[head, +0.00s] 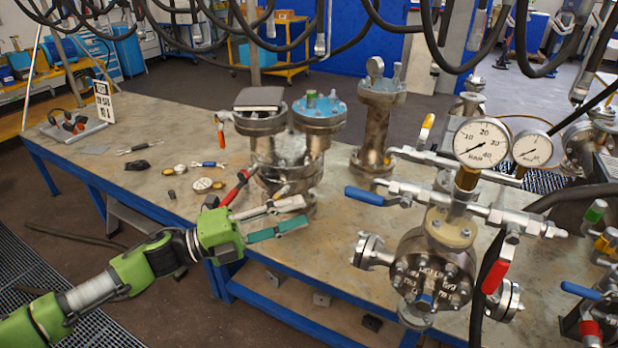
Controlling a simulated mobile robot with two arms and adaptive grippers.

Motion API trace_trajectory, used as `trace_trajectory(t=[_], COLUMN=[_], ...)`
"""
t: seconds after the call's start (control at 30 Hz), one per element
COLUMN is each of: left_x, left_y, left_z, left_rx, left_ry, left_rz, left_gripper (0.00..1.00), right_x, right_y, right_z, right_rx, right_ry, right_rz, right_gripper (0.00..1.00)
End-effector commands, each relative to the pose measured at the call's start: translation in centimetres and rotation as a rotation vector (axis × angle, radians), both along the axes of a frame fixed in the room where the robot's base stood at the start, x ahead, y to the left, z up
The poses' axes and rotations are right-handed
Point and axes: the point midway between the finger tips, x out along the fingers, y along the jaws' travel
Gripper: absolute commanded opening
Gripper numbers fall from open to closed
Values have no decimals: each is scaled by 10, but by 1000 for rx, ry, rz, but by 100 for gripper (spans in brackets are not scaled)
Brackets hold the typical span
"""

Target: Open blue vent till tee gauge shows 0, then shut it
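A blue lever handle (365,196) sits on the left end of a silver valve tee, lying roughly in line with the pipe. Above the tee stands a round white gauge (483,142) marked in bar up to 40. Its needle points to the lower left, near the low end of the scale; the exact reading is too small to tell. My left gripper (303,214) is left of the blue handle, apart from it. Its pale and teal fingers are spread with nothing between them. My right gripper is not in view.
A second gauge (532,149) stands to the right. A red lever (495,277) hangs below the tee beside a flanged vessel (432,272). Another blue lever (581,290) is at lower right. A flanged vessel with a red lever (237,187) stands behind my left gripper. Black hoses hang overhead.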

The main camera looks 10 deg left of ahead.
Motion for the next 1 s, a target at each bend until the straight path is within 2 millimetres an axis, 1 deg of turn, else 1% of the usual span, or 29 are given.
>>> trace_trajectory(t=[0.07, 0.13, 0.23, 0.3, 0.4, 0.53, 0.7, 0.8, 1.0], left_x=[-6, -5, 2, 8, 18, 31, 44, 50, 55], left_y=[-6, -11, -23, -35, -54, -79, -106, -116, -125], left_z=[6, 10, 13, 17, 20, 24, 26, 26, 25], left_rx=[11, 10, 7, 7, 7, 6, 7, 8, 10], left_ry=[-21, -25, -24, -23, -23, -23, -20, -21, -20], left_rz=[-23, -27, -27, -26, -25, -24, -24, -22, -20], left_gripper=[33, 33, 33, 33, 33, 33, 33, 33, 33], right_x=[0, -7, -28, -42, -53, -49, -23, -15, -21], right_y=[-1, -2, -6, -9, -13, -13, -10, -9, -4], right_z=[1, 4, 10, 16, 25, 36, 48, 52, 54], right_rx=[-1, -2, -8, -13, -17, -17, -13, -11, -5], right_ry=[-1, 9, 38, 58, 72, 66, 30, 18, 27], right_rz=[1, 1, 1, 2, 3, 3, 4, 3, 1], right_gripper=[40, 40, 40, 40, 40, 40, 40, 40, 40])
